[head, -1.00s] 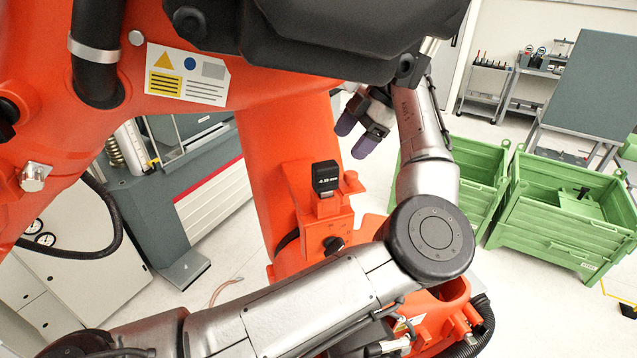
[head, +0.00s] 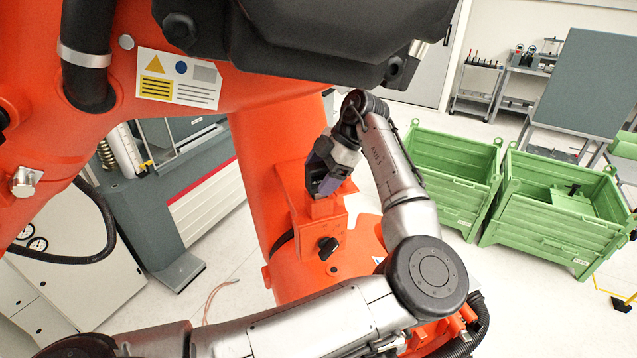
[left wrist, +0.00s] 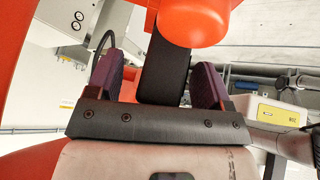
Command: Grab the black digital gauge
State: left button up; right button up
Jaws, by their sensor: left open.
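The black digital gauge (left wrist: 164,72) stands between the two purple-padded fingers of my left gripper (left wrist: 157,68) in the left wrist view. Gaps show on both sides of it, wider on the left. In the head view my left gripper (head: 322,182) is over the orange mount (head: 318,222) where the gauge sits, and its fingers hide most or all of the gauge. The gripper is open around the gauge. My right gripper is not in view.
A large orange robot arm (head: 262,190) rises right beside the gauge mount, with its black and orange upper parts overhead. Green crates (head: 545,232) stand on the floor at the right. A grey machine (head: 150,200) stands at the left.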

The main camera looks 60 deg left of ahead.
pick_arm(q)
jog(key=shift+c, duration=0.4)
jog(key=c, duration=1.2)
jog(key=shift+o, duration=0.2)
